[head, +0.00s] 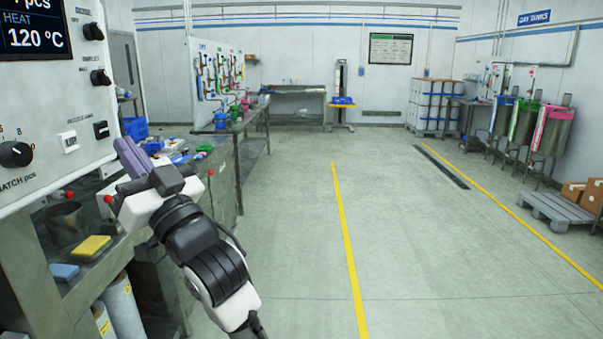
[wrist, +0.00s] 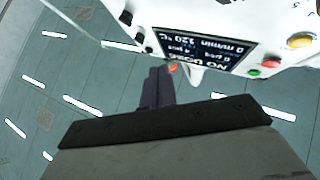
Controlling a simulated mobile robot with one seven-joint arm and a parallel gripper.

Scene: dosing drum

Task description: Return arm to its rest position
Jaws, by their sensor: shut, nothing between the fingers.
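My gripper (head: 124,146) is at the left of the head view, raised over the near end of the workbench. Its two purple-grey fingers lie together with nothing between them and point up and left, beside the white control panel (head: 40,110). My arm, black and white, reaches up to it from the bottom of the picture. In the wrist view the closed fingers (wrist: 158,86) show dark against the ceiling. The panel's display (wrist: 197,47), upside down there, is just beyond the fingertips. I cannot tell the exact gap to the panel.
On the workbench (head: 222,172) lie a yellow sponge (head: 91,247) and a blue block (head: 64,271). White cylinders (head: 122,303) stand below. The floor (head: 290,240) right of my arm is clear, with yellow lines. A pallet (head: 553,212) with boxes stands far right.

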